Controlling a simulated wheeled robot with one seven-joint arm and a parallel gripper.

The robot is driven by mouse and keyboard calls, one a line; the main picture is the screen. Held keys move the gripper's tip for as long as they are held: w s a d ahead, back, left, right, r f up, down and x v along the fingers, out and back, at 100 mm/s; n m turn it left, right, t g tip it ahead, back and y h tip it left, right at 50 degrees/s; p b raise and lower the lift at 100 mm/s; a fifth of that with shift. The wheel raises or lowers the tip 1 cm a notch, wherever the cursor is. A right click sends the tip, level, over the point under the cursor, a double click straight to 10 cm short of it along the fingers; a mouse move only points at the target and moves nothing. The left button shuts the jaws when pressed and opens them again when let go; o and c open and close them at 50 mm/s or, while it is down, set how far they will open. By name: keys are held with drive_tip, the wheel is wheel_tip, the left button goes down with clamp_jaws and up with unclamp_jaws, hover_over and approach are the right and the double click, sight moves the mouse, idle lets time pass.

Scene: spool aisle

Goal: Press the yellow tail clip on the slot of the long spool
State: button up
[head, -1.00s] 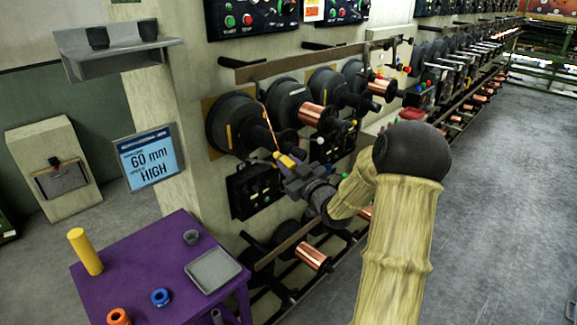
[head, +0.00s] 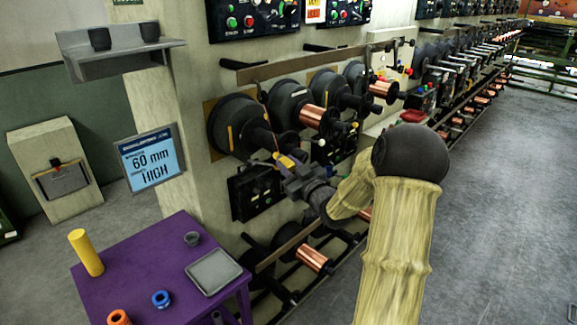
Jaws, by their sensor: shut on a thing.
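My gripper (head: 285,162) is in the middle of the head view, at the end of my sleeved arm. It is shut on the small yellow tail clip (head: 286,161). The clip is in front of the nearest black spool (head: 222,124), at the lower right of its flange and close to its dark core. I cannot tell whether the clip touches the spool. The flange has a yellow stripe on its face. The slot is not clear at this size, and no mark tells me which spool is the long one.
More spools (head: 286,102), some wound with copper, run to the right along the machine wall. A purple table (head: 135,255) with a grey tray (head: 213,271) stands at lower left. The floor at right is clear.

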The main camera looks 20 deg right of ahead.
drive_tip(key=shift+s+d+r+b, duration=0.1)
drive_tip(key=shift+s+b, duration=0.2)
drive_tip(key=shift+s, duration=0.7)
drive_tip(key=shift+s+d+f+b, duration=0.15)
drive_tip(key=shift+s+b, duration=0.1)
drive_tip(key=shift+s, duration=0.8)
drive_tip(key=shift+s+d+r+b, duration=0.15)
drive_tip(key=shift+s+b, duration=0.15)
drive_tip(key=shift+s, duration=0.7)
drive_tip(key=shift+w+a, duration=0.1)
drive_tip(key=shift+w, duration=0.05)
